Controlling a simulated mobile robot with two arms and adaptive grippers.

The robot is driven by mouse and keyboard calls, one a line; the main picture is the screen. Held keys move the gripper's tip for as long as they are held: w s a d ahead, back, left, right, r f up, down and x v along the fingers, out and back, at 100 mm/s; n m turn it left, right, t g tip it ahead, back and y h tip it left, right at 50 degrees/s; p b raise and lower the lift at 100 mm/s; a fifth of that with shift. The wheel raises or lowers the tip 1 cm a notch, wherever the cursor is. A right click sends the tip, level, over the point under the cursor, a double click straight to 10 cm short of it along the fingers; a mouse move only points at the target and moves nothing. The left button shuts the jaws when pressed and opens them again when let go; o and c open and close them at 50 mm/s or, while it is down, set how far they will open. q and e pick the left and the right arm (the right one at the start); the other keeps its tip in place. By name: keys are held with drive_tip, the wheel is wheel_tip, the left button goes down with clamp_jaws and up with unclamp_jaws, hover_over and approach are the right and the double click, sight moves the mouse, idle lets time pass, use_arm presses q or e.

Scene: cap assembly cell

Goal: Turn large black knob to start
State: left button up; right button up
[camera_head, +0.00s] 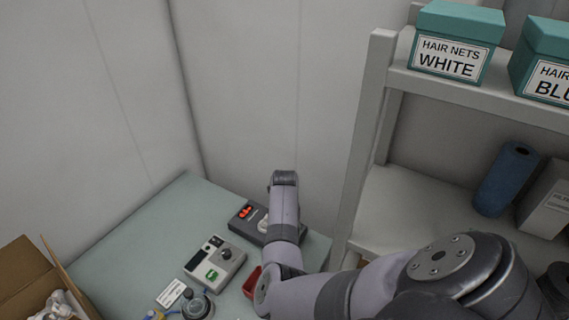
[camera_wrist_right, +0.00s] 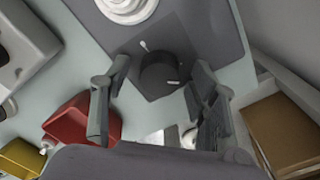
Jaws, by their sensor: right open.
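The large black knob (camera_wrist_right: 160,74) shows in the right wrist view, round, with a small white mark on its side. My right gripper (camera_wrist_right: 160,68) is open, with one finger on each side of the knob in the picture. A gap shows on both sides; I cannot tell the height of the fingertips over it. In the head view my right arm hides the knob and the gripper. My left gripper is not in view.
A white round part (camera_wrist_right: 128,8) sits on the dark device. Beside it stand a light grey device (camera_head: 215,260) with a smaller black knob, a red bin (camera_wrist_right: 80,120) and a yellow bin (camera_wrist_right: 22,158). A cardboard box (camera_head: 25,275) is at left, a shelf post (camera_head: 367,130) at right.

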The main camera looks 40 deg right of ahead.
drive_tip(key=c, duration=1.2)
drive_tip(key=shift+o, duration=0.2)
drive_tip(key=shift+n, duration=0.3)
drive_tip(key=n, duration=0.4)
drive_tip(key=shift+n, duration=0.4)
drive_tip(key=n, duration=1.2)
drive_tip(key=shift+n, duration=0.3)
drive_tip(key=n, duration=0.6)
drive_tip(key=shift+n, duration=0.3)
